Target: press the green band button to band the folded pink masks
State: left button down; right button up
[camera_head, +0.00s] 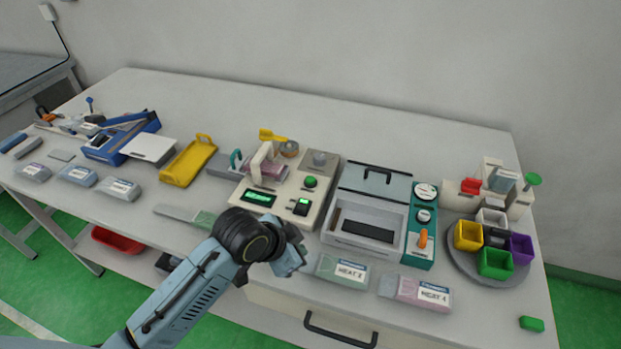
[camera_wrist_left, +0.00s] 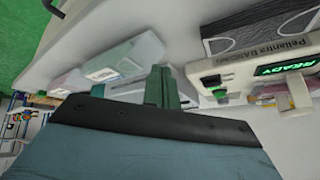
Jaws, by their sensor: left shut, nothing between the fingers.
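The banding machine (camera_head: 233,198) is a cream box with a lit green display (camera_head: 258,197); in the left wrist view the display reads READY (camera_wrist_left: 287,66). A round green button (camera_head: 310,182) sits on its top right, behind a small black switch with a green mark (camera_head: 301,208). The pink masks (camera_head: 263,170) lie in the machine under its cream arch. My left gripper (camera_head: 299,250) is in front of the machine, apart from the button. Its green fingers (camera_wrist_left: 158,88) are together and empty. My right gripper is not in view.
A sealer with a grey lid (camera_head: 373,180) and orange-handled knob stands right of the machine. Labelled packs (camera_head: 342,271) lie along the front edge. A yellow tray (camera_head: 188,163) is to the left. A round tray (camera_head: 463,262) with coloured cups is at the right. The back of the table is clear.

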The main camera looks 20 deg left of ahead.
pick_arm(q)
jog(key=w+r+m, duration=0.1)
jog(key=w, duration=0.2)
jog(key=w+r+m, duration=0.1)
jog(key=w, duration=0.3)
jog(key=w+r+m+t, duration=0.1)
jog(key=w, duration=0.3)
jog(key=shift+r+h, duration=0.15)
jog(key=shift+h, duration=0.25)
notch_tip(320, 180, up, 7)
jog(key=m+t, duration=0.2)
send_over(307, 181)
jog(key=shift+f, duration=0.2)
notch_tip(307, 181, down, 7)
jog(key=b, duration=0.7)
jog(key=shift+r+b, duration=0.15)
jog(key=shift+b, duration=0.15)
jog(key=shift+f, duration=0.9)
